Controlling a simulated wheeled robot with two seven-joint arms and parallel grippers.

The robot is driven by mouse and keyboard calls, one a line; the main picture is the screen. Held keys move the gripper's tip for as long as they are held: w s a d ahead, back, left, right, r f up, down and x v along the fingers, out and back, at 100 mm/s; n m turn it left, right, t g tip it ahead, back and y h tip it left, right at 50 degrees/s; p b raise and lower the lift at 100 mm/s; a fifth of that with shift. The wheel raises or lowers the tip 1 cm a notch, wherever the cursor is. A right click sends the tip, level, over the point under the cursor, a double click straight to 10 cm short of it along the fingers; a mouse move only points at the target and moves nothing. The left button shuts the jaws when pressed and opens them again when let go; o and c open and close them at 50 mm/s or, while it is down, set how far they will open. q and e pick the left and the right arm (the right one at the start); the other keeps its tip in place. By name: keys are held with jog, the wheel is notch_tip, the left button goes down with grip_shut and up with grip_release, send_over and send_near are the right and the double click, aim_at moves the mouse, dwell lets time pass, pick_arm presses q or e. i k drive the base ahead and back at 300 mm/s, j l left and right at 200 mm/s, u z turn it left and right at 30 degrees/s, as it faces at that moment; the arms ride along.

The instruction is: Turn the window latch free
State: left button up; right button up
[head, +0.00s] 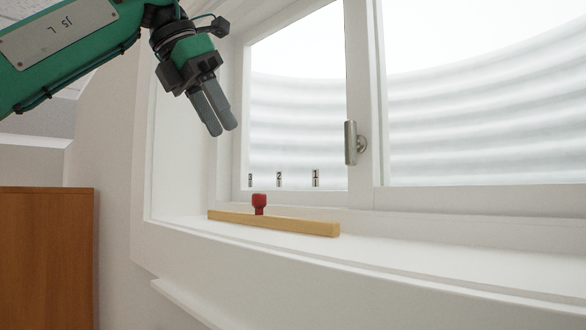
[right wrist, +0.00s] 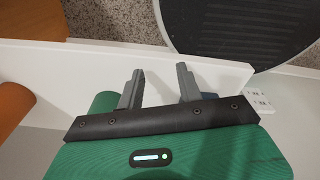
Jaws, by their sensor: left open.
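The window latch (head: 351,142) is a short metal handle on a round mount, fixed to the white upright between the two panes; its handle stands upright. My left gripper (head: 222,128) hangs in front of the left pane, up and to the left of the latch, clear of it. Its two grey fingers point down and are open with a narrow gap, holding nothing. My right gripper (right wrist: 160,85) shows only in the right wrist view, fingers wide apart and nothing between them. The latch is not in that view.
A wooden bar (head: 290,224) with a red knob (head: 259,203) lies on the white sill (head: 420,262). Small marks 3, 2 and 1 (head: 315,178) stand low at the left pane. A brown cabinet (head: 45,260) is at left. The sill's right part is clear.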

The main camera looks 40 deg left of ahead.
aim_at(354, 144)
jog(key=k+j, duration=0.2)
jog(key=k, duration=0.3)
jog(key=k+j, duration=0.2)
jog(key=k, duration=0.25)
